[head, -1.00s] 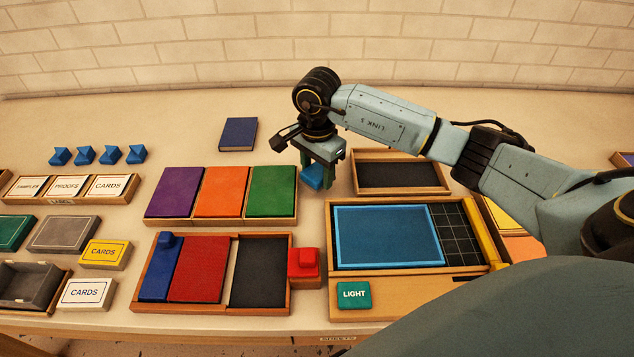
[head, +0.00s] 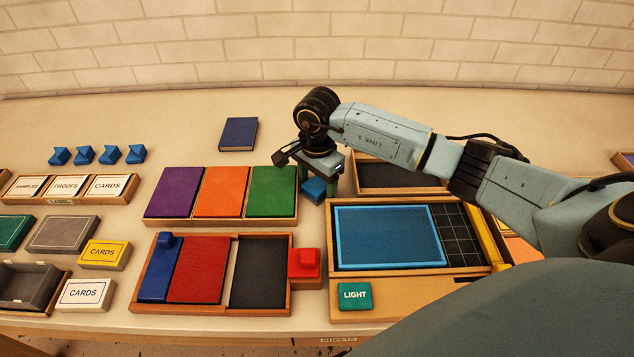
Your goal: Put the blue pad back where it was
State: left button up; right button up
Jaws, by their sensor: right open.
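A small blue block (head: 314,190) is at the fingers of my right gripper (head: 319,178), just right of the green pad (head: 271,190). The gripper is open and points down over it; the arm and fingers hide part of the block, and I cannot tell whether they touch. A blue piece with a raised knob (head: 157,270) fills the left of a wooden tray (head: 210,304), beside a red pad (head: 197,270). My left gripper is not in view.
A tray with a dark inset (head: 392,175) is right of the gripper. A light box with a blue panel (head: 387,236) is in front of it. A red knobbed block (head: 303,263) stands beside the wooden tray. Several blue clips (head: 109,154) stand back left.

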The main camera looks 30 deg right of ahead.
aim_at(318, 184)
jog(key=shift+s, duration=0.15)
notch_tip(318, 184, up, 12)
jog(key=shift+r, duration=0.15)
dwell(0.5)
